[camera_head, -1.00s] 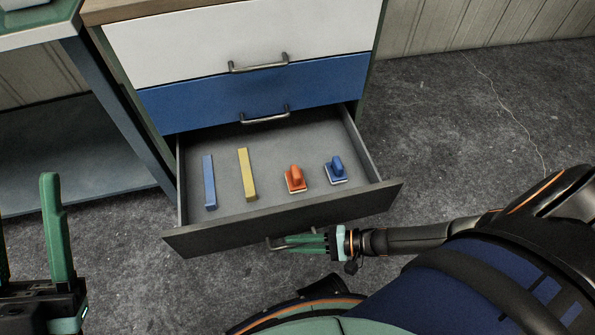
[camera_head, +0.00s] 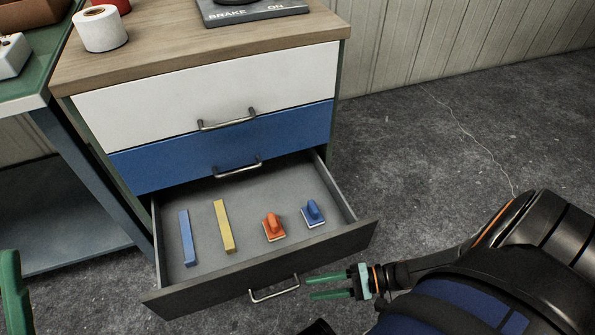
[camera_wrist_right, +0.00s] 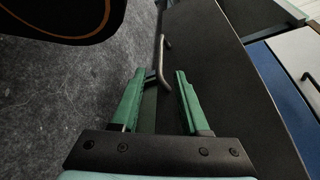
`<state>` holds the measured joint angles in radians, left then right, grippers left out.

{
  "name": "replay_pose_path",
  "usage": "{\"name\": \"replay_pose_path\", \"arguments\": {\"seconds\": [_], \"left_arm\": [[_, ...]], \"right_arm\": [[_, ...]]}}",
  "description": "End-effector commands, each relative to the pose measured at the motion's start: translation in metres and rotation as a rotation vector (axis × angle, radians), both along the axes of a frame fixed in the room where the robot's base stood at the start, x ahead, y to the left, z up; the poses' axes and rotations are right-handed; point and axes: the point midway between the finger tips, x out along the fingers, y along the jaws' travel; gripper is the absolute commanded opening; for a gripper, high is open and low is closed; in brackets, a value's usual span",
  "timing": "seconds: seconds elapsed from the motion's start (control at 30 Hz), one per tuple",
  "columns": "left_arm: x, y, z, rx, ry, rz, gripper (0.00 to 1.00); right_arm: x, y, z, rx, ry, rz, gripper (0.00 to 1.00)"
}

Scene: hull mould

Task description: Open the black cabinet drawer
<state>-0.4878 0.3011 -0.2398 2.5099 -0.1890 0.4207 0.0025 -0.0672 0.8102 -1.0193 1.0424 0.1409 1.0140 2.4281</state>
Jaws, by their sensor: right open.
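The black drawer (camera_head: 262,272) is the lowest of the cabinet and stands pulled out, its grey inside showing. Its metal bar handle (camera_head: 274,289) is on the front. In the right wrist view the handle (camera_wrist_right: 161,62) lies ahead of and between the line of my two green fingers (camera_wrist_right: 162,75). Part of my left gripper (camera_head: 12,290) shows at the left edge; its jaws are cut off.
The drawer holds a blue bar (camera_head: 187,238), a yellow bar (camera_head: 224,227), an orange-handled block (camera_head: 273,228) and a blue-handled block (camera_head: 313,214). The white drawer (camera_head: 200,95) and blue drawer (camera_head: 220,146) above are shut. A green-topped table (camera_head: 38,88) stands at left. Floor at right is clear.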

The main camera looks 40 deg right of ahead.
Motion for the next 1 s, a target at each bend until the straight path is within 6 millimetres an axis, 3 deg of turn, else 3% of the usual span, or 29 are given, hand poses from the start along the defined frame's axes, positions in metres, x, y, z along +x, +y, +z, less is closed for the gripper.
{"name": "replay_pose_path", "arguments": {"seconds": [0.27,1.0], "left_arm": [[0.0,0.001,0.003,0.0,0.0,0.007,0.5],[0.001,0.001,0.0,0.01,0.009,0.006,0.5]], "right_arm": [[-0.015,-0.023,0.006,-0.001,-0.001,0.0,0.45],[-0.016,-0.023,0.006,-0.001,-0.001,0.0,0.45]]}}
